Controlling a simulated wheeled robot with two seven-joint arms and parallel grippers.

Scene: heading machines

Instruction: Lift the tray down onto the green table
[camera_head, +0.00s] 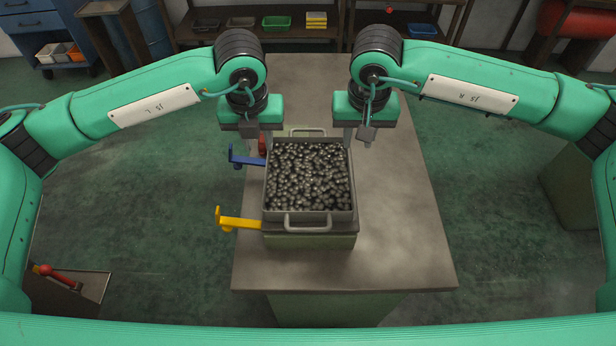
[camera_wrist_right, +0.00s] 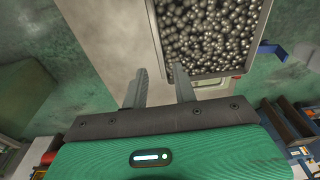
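The tray (camera_head: 352,200) is a grey metal pan full of dark shiny balls (camera_head: 308,178). It sits on a low green-sided stand (camera_head: 310,241) on the table (camera_head: 400,240), which has a grey-brown top and green base. One tray handle (camera_head: 308,224) is at the near end and another (camera_head: 308,132) at the far end. My left gripper (camera_head: 257,142) is open by the tray's far left corner. My right gripper (camera_head: 358,140) is open by the far right corner. In the right wrist view its fingers (camera_wrist_right: 160,90) are apart with nothing between them, beside the tray wall (camera_wrist_right: 157,35).
A blue lever (camera_head: 246,159) and a yellow lever (camera_head: 240,223) stick out left of the tray. The tabletop right of the tray is clear. Shelves with bins (camera_head: 276,22) stand at the back, and a red-handled device (camera_head: 60,276) is at lower left.

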